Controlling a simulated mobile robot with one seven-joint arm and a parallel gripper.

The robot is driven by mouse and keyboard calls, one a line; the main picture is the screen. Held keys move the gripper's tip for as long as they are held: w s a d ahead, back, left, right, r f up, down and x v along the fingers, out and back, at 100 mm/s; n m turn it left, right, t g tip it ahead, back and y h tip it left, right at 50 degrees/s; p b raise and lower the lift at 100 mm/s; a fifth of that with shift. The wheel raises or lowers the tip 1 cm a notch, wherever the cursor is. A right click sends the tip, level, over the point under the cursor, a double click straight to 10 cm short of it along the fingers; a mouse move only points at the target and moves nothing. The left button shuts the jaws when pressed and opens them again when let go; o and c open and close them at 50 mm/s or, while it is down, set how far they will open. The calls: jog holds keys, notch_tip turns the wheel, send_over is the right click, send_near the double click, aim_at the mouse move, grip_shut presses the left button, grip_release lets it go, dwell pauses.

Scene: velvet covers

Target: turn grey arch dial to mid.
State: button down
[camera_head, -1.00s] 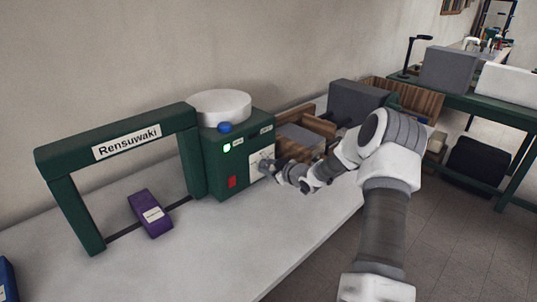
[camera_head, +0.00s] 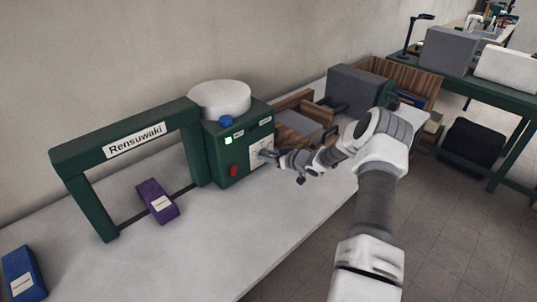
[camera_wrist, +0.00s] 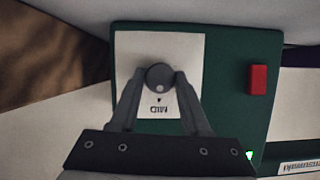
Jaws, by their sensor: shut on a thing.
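The grey dial (camera_wrist: 159,76) sits on a white plate (camera_wrist: 128,45) on the front of a green control box (camera_head: 229,172). In the wrist view my gripper (camera_wrist: 158,82) is shut on the dial, with one finger on each side. A small mark below the dial, in that view, sits by the printed word MID (camera_wrist: 158,110). Other labels on the plate are not visible. In the head view my gripper (camera_head: 268,155) reaches the plate from the right and hides most of the dial.
The box carries a red switch (camera_head: 233,171), a lit green light (camera_head: 228,141), a blue button (camera_head: 226,121) and a white drum (camera_head: 219,98). A green arch (camera_head: 136,143) labelled Rensuwaki stands left, with a purple block (camera_head: 157,200) under it. A wooden tray (camera_head: 296,125) stands behind my gripper.

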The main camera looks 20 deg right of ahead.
jog(key=shift+c, duration=1.9)
grip_release()
jog(key=v, duration=1.7)
jog(key=shift+s, duration=0.25)
jog(key=shift+r, duration=0.1)
